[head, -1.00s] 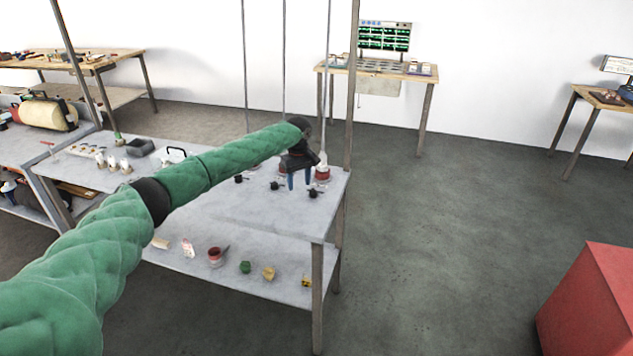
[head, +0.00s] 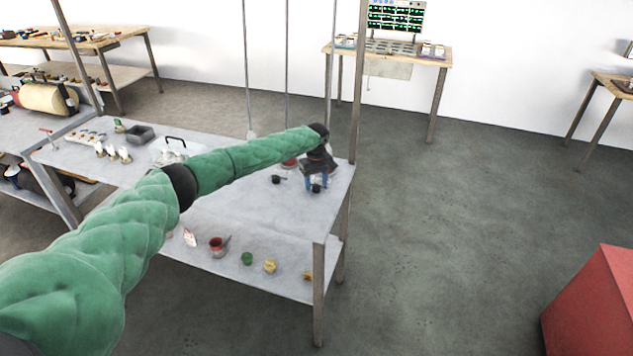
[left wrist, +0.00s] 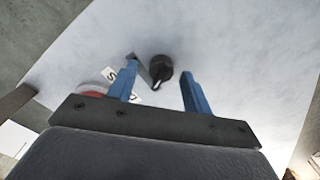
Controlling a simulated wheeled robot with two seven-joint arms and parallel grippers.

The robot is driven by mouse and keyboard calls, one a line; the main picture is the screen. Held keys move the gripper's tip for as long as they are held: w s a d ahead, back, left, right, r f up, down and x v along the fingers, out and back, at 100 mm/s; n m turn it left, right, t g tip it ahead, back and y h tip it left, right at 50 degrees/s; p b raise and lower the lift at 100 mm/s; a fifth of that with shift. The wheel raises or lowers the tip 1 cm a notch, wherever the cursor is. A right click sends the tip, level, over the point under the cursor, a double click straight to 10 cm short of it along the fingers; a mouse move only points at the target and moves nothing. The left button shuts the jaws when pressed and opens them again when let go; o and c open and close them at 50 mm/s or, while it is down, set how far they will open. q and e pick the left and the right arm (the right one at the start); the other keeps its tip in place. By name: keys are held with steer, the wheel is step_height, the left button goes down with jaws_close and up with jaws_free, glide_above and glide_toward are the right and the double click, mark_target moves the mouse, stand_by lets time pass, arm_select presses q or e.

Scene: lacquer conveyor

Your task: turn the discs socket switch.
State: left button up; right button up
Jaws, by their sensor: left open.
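My left gripper (head: 316,183) is open over the right end of the grey table, with its blue fingers pointing down. A black rotary switch (head: 316,189) sits on the tabletop between or just beyond the fingertips. In the left wrist view the same black knob (left wrist: 160,68) with a pale pointer mark lies between the two spread blue fingers (left wrist: 162,82), apart from both. A white label (left wrist: 122,84) with letters, partly hidden by the left finger, lies beside it. Another black switch (head: 278,179) stands to the left. My right gripper is not in view.
A red part (head: 290,163) sits behind my forearm; it also shows in the left wrist view (left wrist: 92,92). A thin upright post (head: 357,80) stands at the table's right corner. The lower shelf (head: 285,287) holds several small pots. A red box (head: 590,310) stands at right.

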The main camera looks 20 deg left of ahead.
arm_select(q)
steer(key=shift+s+f, duration=0.1)
steer(key=shift+f, duration=0.25)
steer(key=shift+c, duration=0.2)
steer(key=c, duration=0.9)
steer(key=shift+c, duration=0.2)
